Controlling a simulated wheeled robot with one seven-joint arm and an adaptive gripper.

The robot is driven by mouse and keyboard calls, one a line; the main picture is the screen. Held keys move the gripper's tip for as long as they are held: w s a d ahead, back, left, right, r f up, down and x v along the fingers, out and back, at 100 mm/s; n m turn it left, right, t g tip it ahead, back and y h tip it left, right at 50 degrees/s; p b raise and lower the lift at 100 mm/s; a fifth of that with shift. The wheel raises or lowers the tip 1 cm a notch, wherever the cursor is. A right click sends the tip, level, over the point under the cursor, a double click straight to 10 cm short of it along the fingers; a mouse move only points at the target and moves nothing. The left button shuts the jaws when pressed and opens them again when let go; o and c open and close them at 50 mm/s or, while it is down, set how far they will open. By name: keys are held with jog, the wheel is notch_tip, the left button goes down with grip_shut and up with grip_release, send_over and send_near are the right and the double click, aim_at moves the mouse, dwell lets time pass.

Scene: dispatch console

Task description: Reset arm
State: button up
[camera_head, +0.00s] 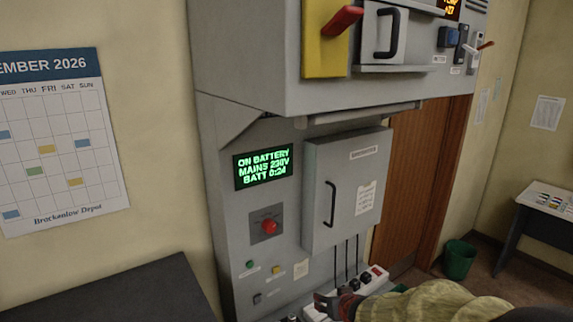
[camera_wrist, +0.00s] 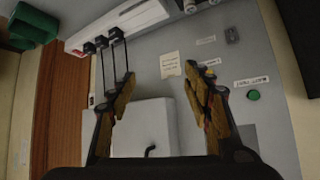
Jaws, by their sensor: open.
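My gripper (camera_head: 336,303) is low in front of the grey console (camera_head: 220,235) in the head view. In the wrist view my gripper (camera_wrist: 160,105) has its two yellowish fingers spread wide, with nothing between them. Beyond them are the console panel, a paper note (camera_wrist: 170,65) and a pale box-like part with a dark handle (camera_wrist: 150,150). The console's display (camera_head: 263,168) reads ON BATTERY, MAINS 230V, BATT 0:24. Below it are a red knob (camera_head: 269,227), a green button (camera_head: 250,264), a small yellow button (camera_head: 276,270) and a dark switch (camera_head: 257,298).
A closed cabinet door (camera_head: 325,180) has a black handle. A red lever (camera_head: 342,20) sits on a yellow plate above. A white strip with black plugs (camera_head: 362,284) is beside my gripper. A dark surface (camera_head: 120,290) is at left, a green bin (camera_head: 458,260) at right.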

jog(key=s+d+g+b, duration=0.2)
jog(key=s+b, duration=0.6)
jog(key=s, duration=0.9)
jog(key=s+d+f+m+g+h+b, duration=0.1)
jog(key=s+b, duration=0.7)
jog(key=s, duration=0.9)
jog(key=d+g, duration=0.1)
jog(key=d, duration=0.1)
jog(key=shift+s+d+f+h, duration=0.3)
jog(key=shift+s+d, duration=0.05)
